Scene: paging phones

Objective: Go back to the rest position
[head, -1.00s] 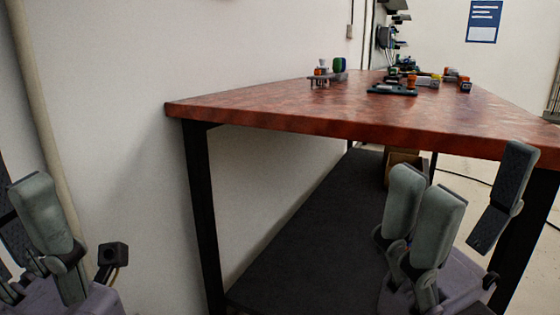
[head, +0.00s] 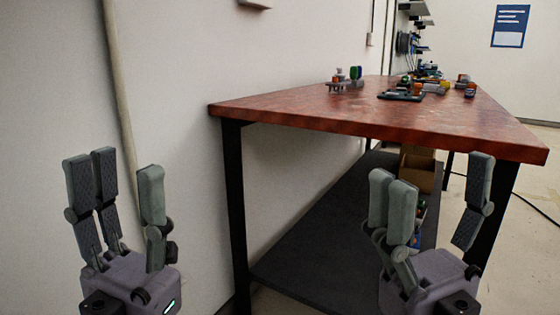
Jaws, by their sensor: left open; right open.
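My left gripper (head: 123,190) is in the head view at the lower left, fingers pointing up and spread apart, open and empty in front of the white wall. My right gripper (head: 438,195) is at the lower right, also upright, open and empty. It is in front of the workbench and overlaps the view of the lower shelf and a front leg. Neither gripper appears to touch anything.
A workbench with a reddish top (head: 400,115) and black legs stands ahead. Small items and a dark tray (head: 402,95) lie on it. A dark lower shelf (head: 320,250) holds a cardboard box (head: 418,170). A pipe (head: 118,90) runs down the wall at left.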

